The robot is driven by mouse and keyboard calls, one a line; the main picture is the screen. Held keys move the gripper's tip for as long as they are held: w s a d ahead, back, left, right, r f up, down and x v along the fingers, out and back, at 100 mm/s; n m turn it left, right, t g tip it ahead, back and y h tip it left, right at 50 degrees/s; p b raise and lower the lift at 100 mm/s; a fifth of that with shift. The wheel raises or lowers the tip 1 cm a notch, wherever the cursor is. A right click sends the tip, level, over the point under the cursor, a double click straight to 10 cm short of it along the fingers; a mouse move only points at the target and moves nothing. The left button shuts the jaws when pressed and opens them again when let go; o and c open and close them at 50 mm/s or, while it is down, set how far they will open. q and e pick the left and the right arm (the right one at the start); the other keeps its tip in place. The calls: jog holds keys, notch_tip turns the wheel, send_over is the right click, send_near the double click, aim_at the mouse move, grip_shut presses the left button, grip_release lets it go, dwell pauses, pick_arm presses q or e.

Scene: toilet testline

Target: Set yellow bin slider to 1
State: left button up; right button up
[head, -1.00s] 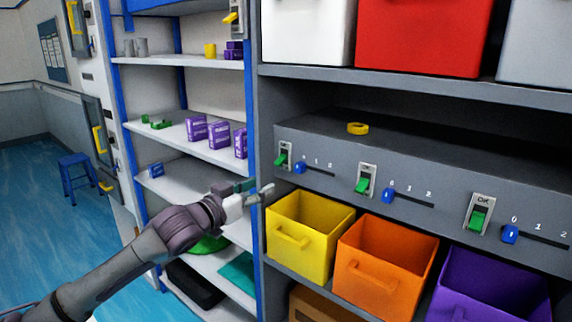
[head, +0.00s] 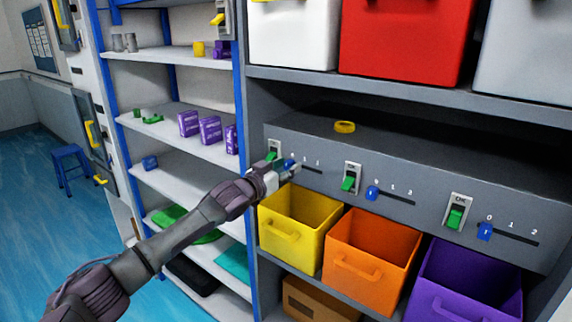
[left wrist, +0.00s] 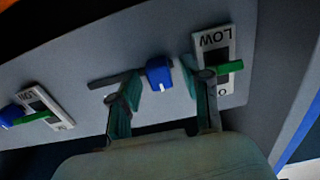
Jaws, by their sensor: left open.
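The yellow bin (head: 296,228) sits on the shelf below a grey panel. Above it on the panel is its slider, a blue knob (head: 291,164) in a dark slot, near the slot's left end. My left gripper (head: 280,174) is at the panel, partly covering the slider's left end and labels. In the left wrist view the picture is turned over. There the open fingers (left wrist: 163,108) straddle the blue knob (left wrist: 159,74), which appears between and just beyond the tips. I cannot tell whether they touch it. My right gripper is not in view.
A green switch (head: 274,155) is just left of the slider; in the left wrist view (left wrist: 230,67) it sits close to one finger. The orange bin (head: 371,259) and purple bin (head: 465,285) stand to the right. A yellow ring (head: 345,127) lies on the panel's top.

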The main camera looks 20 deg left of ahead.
aim_at(305, 166)
pick_arm(q)
jog(key=shift+a, duration=0.1)
grip_shut()
jog(key=d, duration=0.1)
jog(key=s+d, duration=0.1)
jog(key=d, duration=0.1)
jog(key=shift+s+d+f+b, duration=0.15)
jog(key=shift+d+b, duration=0.15)
jog(key=shift+b, duration=0.05)
jog(key=shift+s+d, duration=0.1)
jog(key=shift+d, duration=0.2)
jog(key=shift+a, duration=0.15)
grip_release()
